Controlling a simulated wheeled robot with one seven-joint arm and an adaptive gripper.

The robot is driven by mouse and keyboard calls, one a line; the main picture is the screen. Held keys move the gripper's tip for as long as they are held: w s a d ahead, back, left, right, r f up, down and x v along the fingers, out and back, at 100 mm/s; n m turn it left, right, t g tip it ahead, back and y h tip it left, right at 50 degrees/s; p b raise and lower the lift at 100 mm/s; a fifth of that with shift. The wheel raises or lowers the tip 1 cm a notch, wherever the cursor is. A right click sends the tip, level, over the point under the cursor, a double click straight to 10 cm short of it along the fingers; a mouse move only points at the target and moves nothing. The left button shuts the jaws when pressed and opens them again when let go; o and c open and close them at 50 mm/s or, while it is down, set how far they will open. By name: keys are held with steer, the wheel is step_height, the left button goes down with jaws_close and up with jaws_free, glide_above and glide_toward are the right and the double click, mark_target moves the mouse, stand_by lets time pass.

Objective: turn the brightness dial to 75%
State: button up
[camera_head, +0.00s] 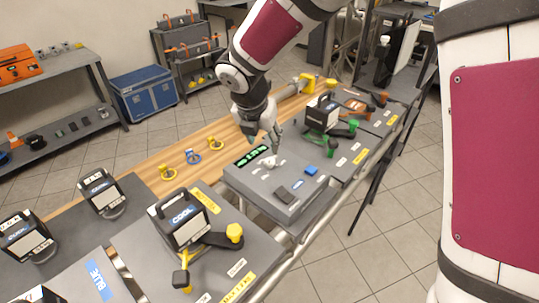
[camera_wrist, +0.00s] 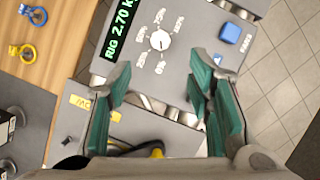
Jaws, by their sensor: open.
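The brightness dial is a small white round knob (camera_wrist: 159,40) on a grey console (camera_wrist: 178,85), with percentage labels around it. Its pointer is too small to read surely. It also shows in the head view as a white knob (camera_head: 269,162), just below my gripper (camera_head: 264,142). A green-lit display (camera_wrist: 122,32) beside the dial reads "RIG 2.70 k", cut off at the edge. In the wrist view my gripper (camera_wrist: 158,88) is open, its green-padded fingers apart and empty. The dial lies beyond the fingertips, between their lines, and appears untouched.
A blue button (camera_wrist: 229,33) sits right of the dial; a dark switch (camera_head: 290,193) is at the console's front. A COOL lamp (camera_head: 181,218) with yellow knobs stands front left, and another dark lamp (camera_head: 321,115) beyond the console. Yellow and blue rings (camera_head: 192,156) lie on the wooden top.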

mark_target(269, 161)
steer(key=x, duration=1.1)
steer(key=shift+a, duration=0.1)
jaws_close()
